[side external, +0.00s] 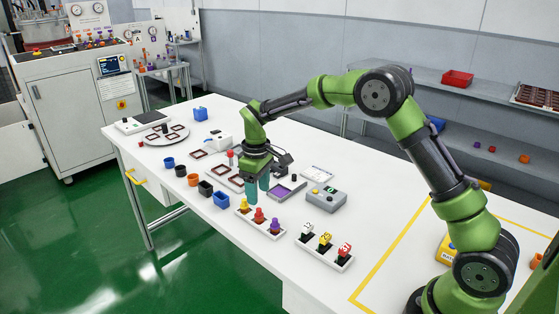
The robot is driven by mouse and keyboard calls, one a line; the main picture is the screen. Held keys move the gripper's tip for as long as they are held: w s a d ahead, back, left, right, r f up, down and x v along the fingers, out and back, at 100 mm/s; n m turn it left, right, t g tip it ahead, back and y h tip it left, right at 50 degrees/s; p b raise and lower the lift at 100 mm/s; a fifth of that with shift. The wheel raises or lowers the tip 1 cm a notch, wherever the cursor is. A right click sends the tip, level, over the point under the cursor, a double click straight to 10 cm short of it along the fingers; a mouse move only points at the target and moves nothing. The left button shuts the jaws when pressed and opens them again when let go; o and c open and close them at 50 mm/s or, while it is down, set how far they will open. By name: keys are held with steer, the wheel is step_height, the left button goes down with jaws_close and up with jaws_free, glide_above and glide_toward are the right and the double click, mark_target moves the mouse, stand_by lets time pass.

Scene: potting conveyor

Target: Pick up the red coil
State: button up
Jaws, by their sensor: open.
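A white rack (242,213) near the front edge of the table holds a yellow piece, a red piece (259,215) and a purple piece in a row. The red piece, in the middle, looks like the red coil, but it is too small to be certain. My gripper (258,194) points down just behind this rack, above and behind the yellow and red pieces. Its teal fingers are apart, with nothing seen between them. The red piece stands upright in the rack, apart from the fingers as far as I can tell.
A second rack (308,243) with numbered pieces stands to the right. Blue, orange and black cups (193,180) line the left front. A grey box with buttons (326,199) and a purple-filled tray (287,191) sit right of my gripper. A round plate (160,134) lies far left.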

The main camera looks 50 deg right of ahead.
mark_target(259, 209)
steer(key=f, duration=0.7)
steer(key=shift+s+a+f, duration=0.15)
steer(key=shift+a+f, duration=0.05)
jaws_close()
steer(key=shift+r, duration=0.1)
